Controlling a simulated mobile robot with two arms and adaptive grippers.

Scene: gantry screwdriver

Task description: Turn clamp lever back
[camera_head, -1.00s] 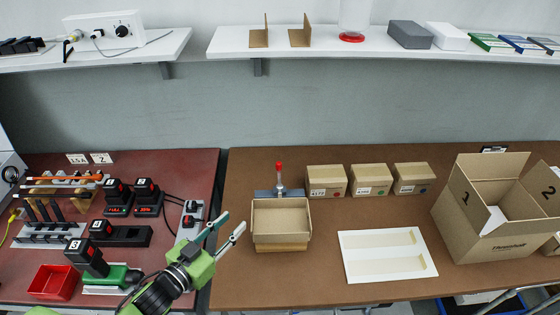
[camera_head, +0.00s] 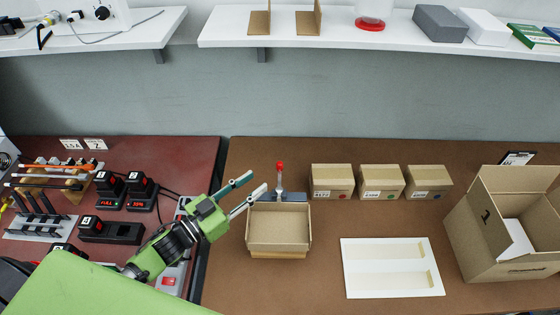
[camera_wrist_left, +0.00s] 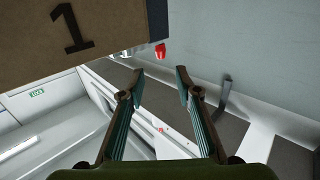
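The clamp lever stands upright with a red knob (camera_head: 279,167) on top, at the back edge of an open cardboard box (camera_head: 279,225) on the brown table. The red knob also shows in the left wrist view (camera_wrist_left: 160,51), beyond the fingertips. My left gripper (camera_head: 257,183) is open and empty. In the head view its fingertips are just left of the lever, near the box's back left corner. In the left wrist view, the two fingers (camera_wrist_left: 157,76) are spread apart, with nothing between them. The clamp's lower part is partly hidden behind the box. My right gripper is not in view.
Several small closed cartons (camera_head: 382,182) stand right of the lever. A white board (camera_head: 390,268) lies on the table before them. A large open carton (camera_head: 480,240) is at the right. Tools and chargers (camera_head: 125,193) fill the red-brown table at left. A white shelf (camera_head: 340,30) runs above.

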